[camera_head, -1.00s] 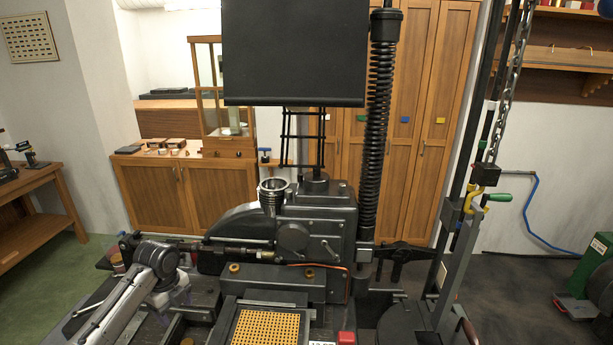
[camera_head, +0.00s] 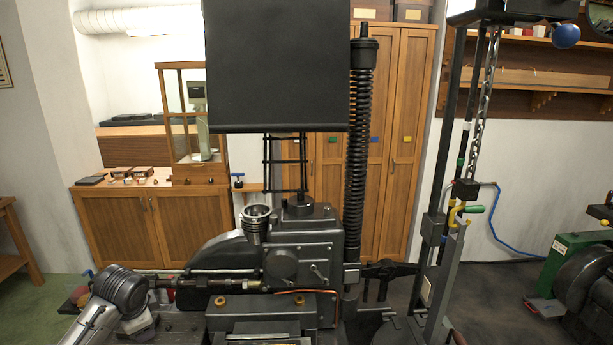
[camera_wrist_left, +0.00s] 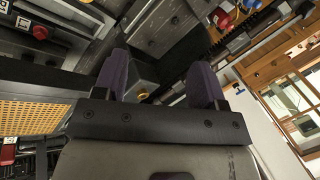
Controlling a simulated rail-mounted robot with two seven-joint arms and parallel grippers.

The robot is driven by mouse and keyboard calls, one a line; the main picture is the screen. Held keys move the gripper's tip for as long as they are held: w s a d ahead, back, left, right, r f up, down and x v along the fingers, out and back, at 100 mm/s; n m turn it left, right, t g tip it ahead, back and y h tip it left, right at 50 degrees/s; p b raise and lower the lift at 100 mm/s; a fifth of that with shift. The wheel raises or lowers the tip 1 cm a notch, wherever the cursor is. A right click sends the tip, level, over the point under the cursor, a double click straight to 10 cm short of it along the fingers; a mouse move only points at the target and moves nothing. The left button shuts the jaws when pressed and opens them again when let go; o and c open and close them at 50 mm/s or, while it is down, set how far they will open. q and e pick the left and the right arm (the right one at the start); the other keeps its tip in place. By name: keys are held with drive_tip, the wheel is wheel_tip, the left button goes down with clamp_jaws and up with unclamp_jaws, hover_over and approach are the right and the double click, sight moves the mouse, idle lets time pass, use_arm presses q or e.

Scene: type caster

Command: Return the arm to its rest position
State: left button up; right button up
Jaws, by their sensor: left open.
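My left arm (camera_head: 108,308) comes in at the lower left of the head view, in front of the dark casting machine (camera_head: 285,255). The gripper itself is hidden or cut off there. In the left wrist view my left gripper (camera_wrist_left: 160,85) shows two purple fingers spread apart with nothing between them. Dark machine parts lie beyond the fingers, and the perforated yellow plate (camera_wrist_left: 30,117) is at the left. My right arm and gripper do not show.
A metal pot (camera_head: 256,222) sits on top of the machine. A tall spring column (camera_head: 358,150) and a chain hoist (camera_head: 487,110) stand to the right. A wooden cabinet (camera_head: 150,225) with a glass case stands behind. A green machine (camera_head: 570,265) is at far right.

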use_arm(q)
drive_tip(key=d+r+n+t, duration=0.3)
drive_tip(key=d+r+t, duration=0.25)
drive_tip(key=r, duration=0.45)
drive_tip(key=s+d+n+t+h, duration=0.1)
drive_tip(key=s+d+n+t, duration=0.15)
drive_tip(key=s+d, duration=0.5)
drive_tip(key=s+d+f+g, duration=0.1)
drive_tip(key=s+f+g, duration=0.2)
drive_tip(key=s+f, duration=0.7)
drive_tip(key=s+d+f+n+g+h, duration=0.1)
drive_tip(key=s+f+g, duration=0.1)
drive_tip(key=s+f, duration=0.9)
drive_tip(key=s+d+f+n+g, duration=0.1)
drive_tip(key=s+f+g, duration=0.2)
drive_tip(key=s+f, duration=0.8)
drive_tip(key=shift+s+d+f+g+h, duration=0.1)
drive_tip(key=shift+s+d+g+h, duration=0.05)
drive_tip(key=shift+s, duration=1.55)
drive_tip(key=shift+s+d+f+g+h, duration=0.1)
drive_tip(key=shift+s+g+h, duration=0.05)
drive_tip(key=shift+s, duration=1.5)
wheel_tip(320, 180, up, 22)
drive_tip(key=p, duration=2.2)
drive_tip(key=shift+w, duration=0.35)
drive_tip(key=shift+f, duration=0.1)
